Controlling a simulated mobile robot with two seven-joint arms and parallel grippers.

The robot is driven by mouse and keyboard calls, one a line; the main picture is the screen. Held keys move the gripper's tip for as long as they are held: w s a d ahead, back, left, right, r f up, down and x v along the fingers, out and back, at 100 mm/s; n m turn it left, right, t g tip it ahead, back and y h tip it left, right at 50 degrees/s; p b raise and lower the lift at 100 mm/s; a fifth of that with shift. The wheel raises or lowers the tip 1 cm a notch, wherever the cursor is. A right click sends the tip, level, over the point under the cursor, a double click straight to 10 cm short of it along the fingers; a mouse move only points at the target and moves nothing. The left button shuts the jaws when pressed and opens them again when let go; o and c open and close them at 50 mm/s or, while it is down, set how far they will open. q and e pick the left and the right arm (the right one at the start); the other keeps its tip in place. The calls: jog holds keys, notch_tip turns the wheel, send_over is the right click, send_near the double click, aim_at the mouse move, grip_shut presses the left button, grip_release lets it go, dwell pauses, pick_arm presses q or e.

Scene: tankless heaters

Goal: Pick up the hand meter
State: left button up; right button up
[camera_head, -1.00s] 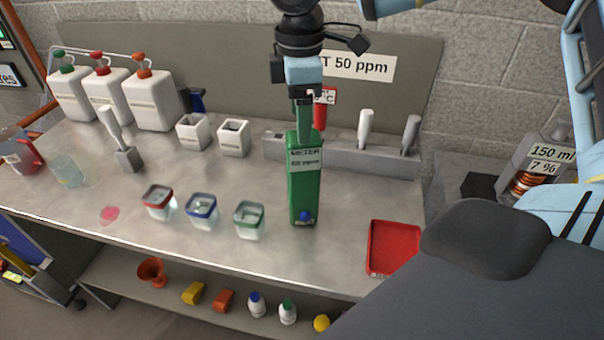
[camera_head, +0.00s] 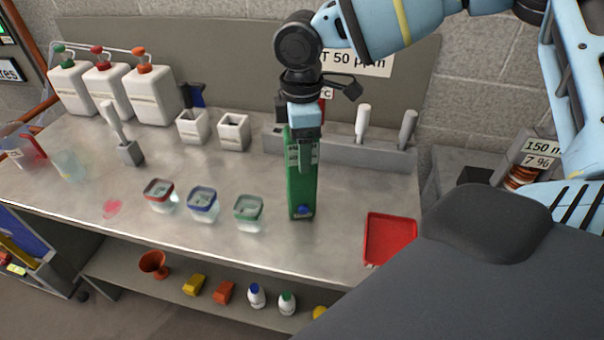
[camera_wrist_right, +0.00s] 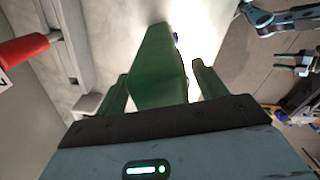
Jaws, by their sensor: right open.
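The hand meter (camera_head: 301,192) is a tall green box with a blue button near its base, standing upright on the grey bench. My right gripper (camera_head: 302,160) is above it, pointing down, with its fingers around the upper part. In the right wrist view, the meter (camera_wrist_right: 159,75) lies between the two open green fingers of the right gripper (camera_wrist_right: 162,85). The fingers and wrist hide part of the meter's label and top. My left gripper is not in the head view; part of what looks like my left arm (camera_wrist_right: 270,18) shows in the right wrist view.
Three small lidded tubs, the nearest green-rimmed (camera_head: 248,213), stand left of the meter. A red tray (camera_head: 389,240) lies to its right. Behind is a grey rack (camera_head: 345,152) with white and grey handles. White pump bottles (camera_head: 150,96) stand at back left.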

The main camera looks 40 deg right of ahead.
jog(key=c, duration=1.5)
